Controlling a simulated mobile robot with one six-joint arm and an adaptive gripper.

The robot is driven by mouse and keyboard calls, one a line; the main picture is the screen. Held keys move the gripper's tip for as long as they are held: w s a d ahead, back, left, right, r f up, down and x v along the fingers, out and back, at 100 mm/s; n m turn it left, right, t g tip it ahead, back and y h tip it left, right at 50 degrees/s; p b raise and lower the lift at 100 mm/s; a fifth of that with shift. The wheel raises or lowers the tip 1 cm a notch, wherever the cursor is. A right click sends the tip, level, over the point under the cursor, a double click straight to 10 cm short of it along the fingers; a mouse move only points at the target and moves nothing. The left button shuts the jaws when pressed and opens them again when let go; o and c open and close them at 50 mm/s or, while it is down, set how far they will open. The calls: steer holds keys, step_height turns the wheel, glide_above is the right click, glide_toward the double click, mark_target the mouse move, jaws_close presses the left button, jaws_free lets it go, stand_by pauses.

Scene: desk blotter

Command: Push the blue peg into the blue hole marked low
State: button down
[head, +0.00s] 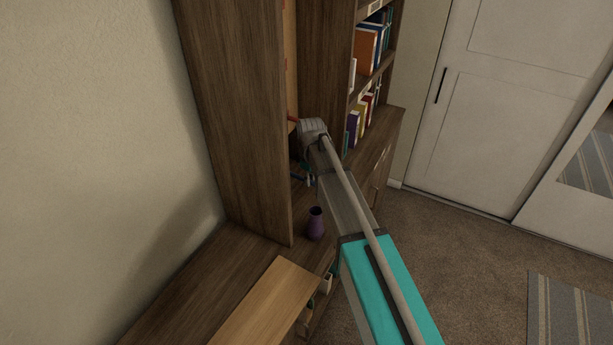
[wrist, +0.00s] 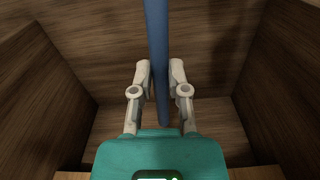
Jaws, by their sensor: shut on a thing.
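The blue peg (wrist: 156,30) is a long, smooth blue rod in the wrist view. It runs from the top edge down between the fingers of my gripper (wrist: 160,72), which is shut on it. The peg's upper end is out of the frame. No blue hole or "low" mark can be made out in either view.
Dark wooden panels (wrist: 50,75) surround the gripper on both sides. In the head view a purple vase (head: 316,224) stands on the lower surface beside my arm. Books (head: 366,50) fill shelves to the right. Open carpet (head: 460,235) lies to the right.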

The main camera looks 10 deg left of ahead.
steer(key=s+d+r+m+p, duration=0.6)
steer(key=s+d+r+p, duration=0.2)
steer(key=s+r+p, duration=0.4)
steer(key=shift+d+r+p, duration=0.15)
steer(key=shift+r+p, duration=0.25)
steer(key=shift+r, duration=0.45)
